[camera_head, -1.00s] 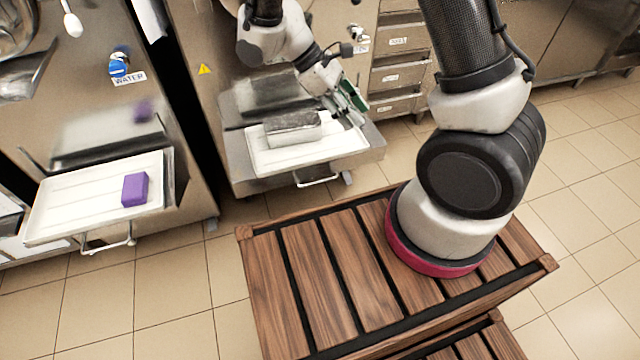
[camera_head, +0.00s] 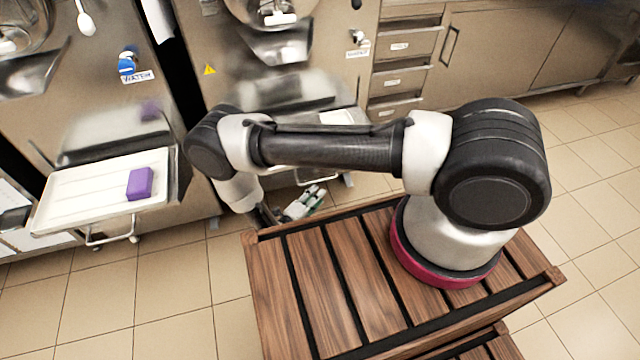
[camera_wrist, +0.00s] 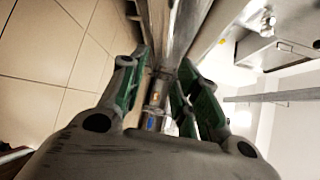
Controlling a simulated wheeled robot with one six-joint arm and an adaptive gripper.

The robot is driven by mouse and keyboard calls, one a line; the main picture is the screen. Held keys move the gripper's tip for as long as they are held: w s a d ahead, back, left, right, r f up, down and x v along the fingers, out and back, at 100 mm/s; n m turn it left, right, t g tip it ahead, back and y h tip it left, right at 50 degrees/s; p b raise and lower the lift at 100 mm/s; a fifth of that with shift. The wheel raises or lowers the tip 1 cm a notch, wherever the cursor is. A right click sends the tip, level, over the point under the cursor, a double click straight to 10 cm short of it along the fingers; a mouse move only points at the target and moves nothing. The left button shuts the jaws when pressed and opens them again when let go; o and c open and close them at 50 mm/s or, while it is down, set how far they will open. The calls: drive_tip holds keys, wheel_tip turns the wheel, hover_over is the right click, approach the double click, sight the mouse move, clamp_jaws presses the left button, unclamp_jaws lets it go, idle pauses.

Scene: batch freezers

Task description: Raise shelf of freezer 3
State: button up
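The middle freezer (camera_head: 390,25) stands in front of me; I see no number on it. Its shelf (camera_head: 357,152) sticks out level at the front, mostly hidden behind my arm. A bit of its white tray (camera_head: 340,117) shows, and its front handle (camera_head: 328,181) hangs below the edge. My gripper (camera_head: 308,203) is low, just in front of and below the shelf edge. In the wrist view my gripper (camera_wrist: 163,85) has its green-padded fingers apart, with metal parts showing in the gap. I cannot tell whether they touch anything.
A slatted wooden platform (camera_head: 315,290) lies under my arm. Drawers (camera_head: 400,75) stand to the right. The tiled floor (camera_head: 180,290) is clear at left.

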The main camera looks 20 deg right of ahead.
sight(317, 182)
drive_tip(key=w+d+n, duration=0.1)
drive_tip(key=w, duration=0.1)
drive_tip(key=w+d+n, duration=0.1)
drive_tip(key=w, duration=0.1)
drive_tip(key=w+d+n+t, duration=0.1)
drive_tip(key=w, duration=0.2)
drive_tip(key=shift+d+f+n+y, duration=0.2)
drive_tip(key=shift+f+n+y, duration=0.15)
drive_tip(key=shift+n+y, duration=0.05)
clamp_jaws()
